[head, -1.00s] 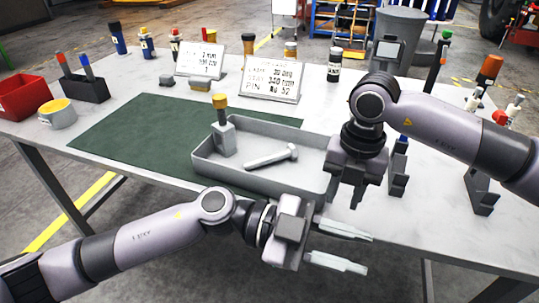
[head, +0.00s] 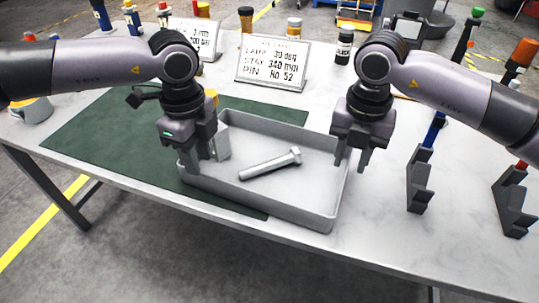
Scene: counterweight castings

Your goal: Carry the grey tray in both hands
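The grey tray (head: 270,207) rests on the table, partly over the green mat. A grey bolt (head: 270,164) lies in it. My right gripper (head: 351,166) points down at the tray's right wall, fingers apart, with one seeming inside the wall and one outside.
The green mat (head: 92,135) lies left of the tray. A sign (head: 270,66) and several bottles stand behind. Dark stands (head: 420,180) are to the right. The table's front edge is close to the tray.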

